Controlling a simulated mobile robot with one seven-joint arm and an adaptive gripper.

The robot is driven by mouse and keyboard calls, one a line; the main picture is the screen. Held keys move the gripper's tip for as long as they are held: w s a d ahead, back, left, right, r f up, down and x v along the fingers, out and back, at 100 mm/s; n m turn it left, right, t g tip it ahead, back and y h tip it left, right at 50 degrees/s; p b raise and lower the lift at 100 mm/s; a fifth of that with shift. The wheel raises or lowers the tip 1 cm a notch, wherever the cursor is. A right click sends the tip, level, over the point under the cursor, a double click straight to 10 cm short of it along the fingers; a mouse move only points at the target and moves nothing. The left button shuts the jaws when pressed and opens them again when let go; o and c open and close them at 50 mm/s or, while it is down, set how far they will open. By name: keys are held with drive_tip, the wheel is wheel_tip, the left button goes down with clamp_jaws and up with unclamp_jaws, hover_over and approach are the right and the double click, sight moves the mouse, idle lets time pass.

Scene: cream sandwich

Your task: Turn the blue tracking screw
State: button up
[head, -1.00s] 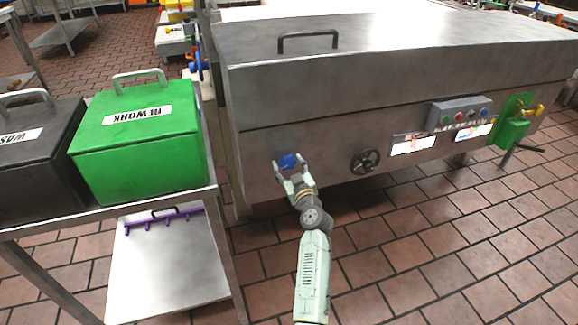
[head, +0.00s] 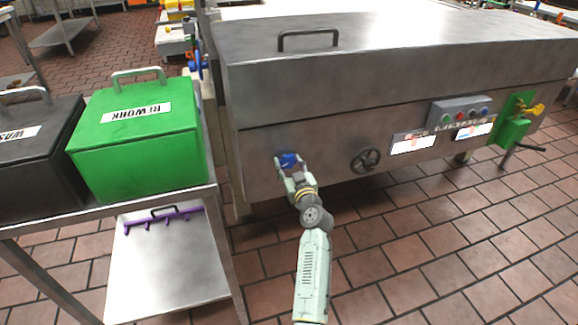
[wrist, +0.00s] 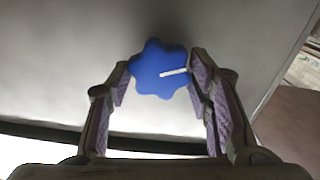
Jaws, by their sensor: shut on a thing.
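The blue tracking screw (head: 289,160) is a lobed knob on the front panel of the steel machine (head: 330,125). In the wrist view the blue screw (wrist: 158,70) shows a white mark line running from its middle toward the right. My gripper (head: 290,166) is at the screw, and its two fingers (wrist: 160,76) stand on either side of the knob. The right finger is against the knob's right lobes and the left finger is at its left edge. The gripper is shut on the screw. The shaft behind the knob is hidden.
A black handwheel (head: 365,160) is on the panel right of the screw. A control box (head: 460,112) with coloured buttons sits further right. A green bin (head: 140,145) and a dark bin (head: 38,165) stand on a table at left. The tiled floor right of my arm is clear.

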drive_tip(key=m+b, duration=0.1)
drive_tip(key=m, duration=0.2)
drive_tip(key=shift+m, duration=0.3)
drive_tip(key=m, duration=0.3)
drive_tip(key=shift+m, duration=0.3)
drive_tip(key=m, duration=0.3)
drive_tip(key=shift+d+m, duration=0.1)
drive_tip(key=shift+m, duration=0.2)
drive_tip(key=m+p, duration=0.1)
drive_tip(key=m, duration=0.2)
drive_tip(key=shift+m, duration=0.3)
drive_tip(key=m+p, duration=0.1)
drive_tip(key=m, duration=0.2)
drive_tip(key=shift+m+p, duration=0.3)
drive_tip(key=m+p, duration=0.1)
drive_tip(key=m, duration=0.2)
drive_tip(key=shift+m+p, duration=0.35)
drive_tip(key=shift+m, duration=0.05)
drive_tip(key=m+p, duration=0.3)
drive_tip(key=m, duration=0.3)
drive_tip(key=shift+f, duration=0.2)
drive_tip(key=shift+m, duration=0.4)
